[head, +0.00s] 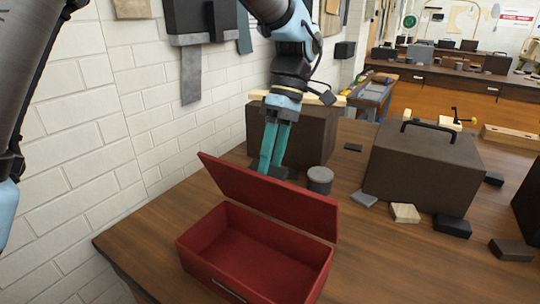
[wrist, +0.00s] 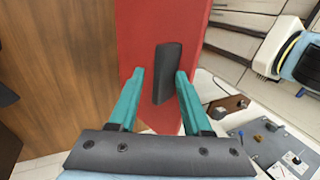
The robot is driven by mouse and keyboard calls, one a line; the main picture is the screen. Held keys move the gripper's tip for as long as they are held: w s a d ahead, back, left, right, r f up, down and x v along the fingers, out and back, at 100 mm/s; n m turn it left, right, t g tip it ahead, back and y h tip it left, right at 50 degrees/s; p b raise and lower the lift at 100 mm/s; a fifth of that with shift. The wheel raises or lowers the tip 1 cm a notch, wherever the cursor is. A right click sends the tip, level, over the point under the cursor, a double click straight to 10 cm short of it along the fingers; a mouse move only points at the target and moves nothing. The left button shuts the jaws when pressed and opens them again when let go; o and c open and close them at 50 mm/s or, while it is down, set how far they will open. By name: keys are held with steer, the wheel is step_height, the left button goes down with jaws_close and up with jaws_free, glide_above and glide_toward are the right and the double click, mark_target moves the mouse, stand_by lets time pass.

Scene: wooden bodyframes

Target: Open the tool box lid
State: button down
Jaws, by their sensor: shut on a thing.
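The red tool box (head: 240,257) stands on the wooden table with its lid (head: 268,196) raised and leaning back. Its inside shows and looks empty. A small metal handle (head: 228,290) is on its front. My gripper (head: 270,168) reaches down behind the lid, and the lid hides its fingertips in the head view. In the wrist view the outer face of the red lid (wrist: 190,20) fills the middle. A dark grip (wrist: 167,72) on it lies between the teal fingers of my gripper (wrist: 160,82), which is shut on it. The exact contact is hard to see.
A grey round tin (head: 320,180) stands right of the lid. A large brown case (head: 422,165) and a wooden block (head: 405,212) are farther right, with several dark blocks. Another brown box (head: 312,130) is behind my gripper. A white brick wall (head: 90,110) borders the left.

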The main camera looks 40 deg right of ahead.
steer(key=shift+w+d+f+g+y, duration=0.2)
steer(key=shift+d+f+y, duration=0.25)
steer(key=shift+d, duration=0.2)
steer(key=shift+w+d+f+g+y, duration=0.15)
steer(key=shift+d+f+y, duration=0.15)
steer(key=shift+d+y, duration=0.3)
steer(key=shift+w+d+f+g+y, duration=0.1)
steer(key=shift+w+d+f+y, duration=0.1)
steer(key=shift+d+f+y, duration=0.35)
steer(key=shift+d+r, duration=0.15)
steer(key=shift+d, duration=0.05)
steer(key=c, duration=0.8)
jaws_free()
steer(key=shift+o, duration=0.5)
steer(key=shift+d, duration=0.1)
steer(key=shift+c, duration=0.7)
steer(key=shift+d+r, duration=0.1)
steer(key=shift+r, duration=0.05)
